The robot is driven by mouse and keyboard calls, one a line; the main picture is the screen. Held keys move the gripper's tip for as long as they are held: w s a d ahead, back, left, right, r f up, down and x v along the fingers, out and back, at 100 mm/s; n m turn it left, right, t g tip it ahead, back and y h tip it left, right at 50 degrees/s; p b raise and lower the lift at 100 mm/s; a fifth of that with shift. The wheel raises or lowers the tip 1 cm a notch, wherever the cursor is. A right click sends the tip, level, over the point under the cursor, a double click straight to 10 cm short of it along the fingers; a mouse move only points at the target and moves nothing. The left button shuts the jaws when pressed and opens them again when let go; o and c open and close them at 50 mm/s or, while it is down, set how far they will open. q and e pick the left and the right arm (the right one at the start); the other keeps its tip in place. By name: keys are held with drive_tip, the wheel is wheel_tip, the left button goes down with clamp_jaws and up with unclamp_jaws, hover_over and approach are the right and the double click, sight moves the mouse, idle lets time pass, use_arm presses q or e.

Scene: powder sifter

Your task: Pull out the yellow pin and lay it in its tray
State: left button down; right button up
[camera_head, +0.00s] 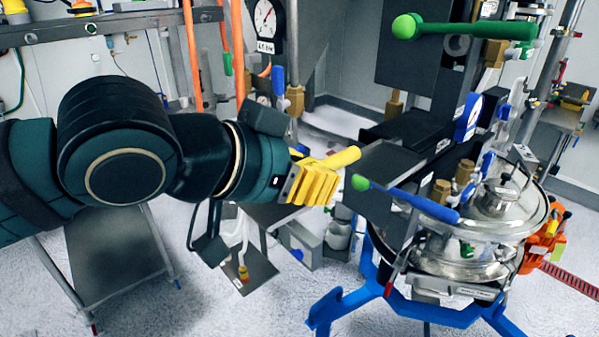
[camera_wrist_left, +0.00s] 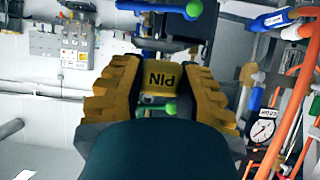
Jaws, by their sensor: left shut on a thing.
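The yellow pin (camera_head: 345,157) sticks out from my left gripper (camera_head: 318,181) toward the upper right. In the left wrist view its yellow end, marked "PIN" (camera_wrist_left: 161,78), lies between the two yellow fingers of my left gripper (camera_wrist_left: 160,90), which is shut on it. Whether the pin's far end still sits in a hole or is free cannot be told. I cannot tell for sure which surface is the pin's tray; a small grey plate (camera_head: 262,281) hangs low below the gripper. My right gripper is in neither view.
The metal sifter vessel (camera_head: 465,262) stands on a blue frame (camera_head: 348,303) at right. A blue lever (camera_head: 420,204) with a green tip lies close right of the gripper. A grey bench (camera_head: 115,250) stands below my left arm. Orange pipes (camera_head: 238,45) rise behind.

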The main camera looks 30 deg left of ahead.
use_arm(q)
drive_tip(key=p, duration=0.1)
approach(381, 164)
drive_tip(key=shift+w+d+f, duration=0.15)
drive_tip(key=shift+w+d, duration=0.15)
drive_tip(key=shift+w, duration=0.5)
drive_tip(key=shift+w+d+f, duration=0.15)
drive_tip(key=shift+w+d, duration=0.15)
drive_tip(key=shift+w, duration=0.45)
drive_tip(key=shift+w+d+f, duration=0.1)
drive_tip(key=shift+w+d, duration=0.2)
drive_tip(key=shift+w, duration=0.5)
drive_tip(key=shift+w+f, duration=0.2)
drive_tip(key=shift+f+b, duration=0.6)
drive_tip(key=shift+b, duration=0.3)
drive_tip(key=shift+f+b, duration=0.3)
drive_tip(key=shift+b, duration=0.1)
